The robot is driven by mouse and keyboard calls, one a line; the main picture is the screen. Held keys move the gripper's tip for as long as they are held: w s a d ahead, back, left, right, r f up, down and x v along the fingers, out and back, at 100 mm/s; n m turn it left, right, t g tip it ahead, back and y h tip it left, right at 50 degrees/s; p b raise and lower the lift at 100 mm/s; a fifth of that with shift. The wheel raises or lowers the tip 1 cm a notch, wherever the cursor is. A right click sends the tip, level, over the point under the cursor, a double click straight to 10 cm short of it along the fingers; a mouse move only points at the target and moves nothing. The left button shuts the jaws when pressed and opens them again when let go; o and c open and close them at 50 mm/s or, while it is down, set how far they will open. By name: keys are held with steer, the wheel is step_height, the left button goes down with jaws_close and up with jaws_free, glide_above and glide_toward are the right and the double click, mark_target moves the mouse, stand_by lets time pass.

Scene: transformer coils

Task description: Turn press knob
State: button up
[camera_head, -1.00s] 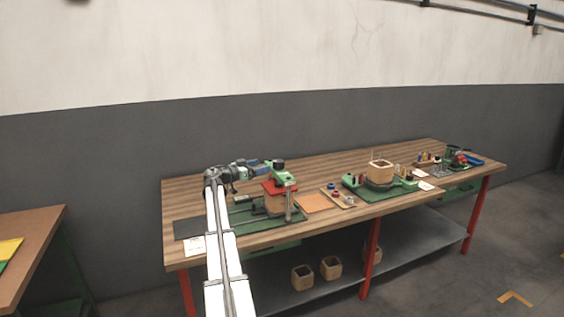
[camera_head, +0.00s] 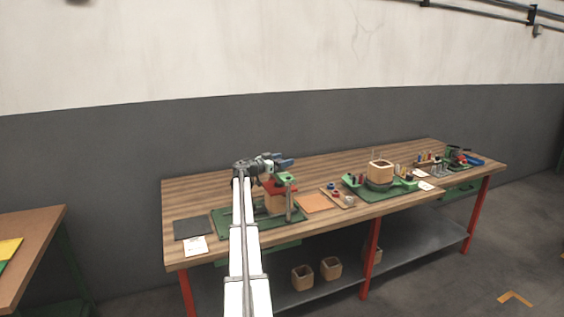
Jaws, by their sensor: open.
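The press (camera_head: 289,203) stands on a green base plate (camera_head: 226,223) at the left part of the bench. It has a green top arm (camera_head: 287,178), a red plate (camera_head: 270,185) and a wooden block (camera_head: 273,203) under that plate. My gripper (camera_head: 286,162), with blue fingers, is at the top of the press, just above and behind the green arm as seen here. It is open, with nothing visible in it. The knob on top of the press is not distinct; my gripper seems to cover it. Whether they touch cannot be told.
An orange mat (camera_head: 314,203) and a tray of small parts (camera_head: 338,198) lie right of the press. A dark mat (camera_head: 192,228) and a paper (camera_head: 194,246) lie left.

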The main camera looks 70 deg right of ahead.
steer(key=c, duration=1)
steer(key=shift+o, duration=0.2)
steer(key=shift+m+g, duration=0.3)
steer(key=shift+g, duration=0.1)
steer(key=shift+m+g+y, duration=0.3)
steer(key=shift+g+y, duration=0.1)
steer(key=shift+y, duration=0.1)
steer(key=shift+s+a+m+g+y, duration=0.1)
steer(key=shift+s+m+g+y, duration=0.05)
steer(key=shift+m+g+y, duration=0.4)
steer(key=o, duration=1)
steer(key=shift+c, duration=0.2)
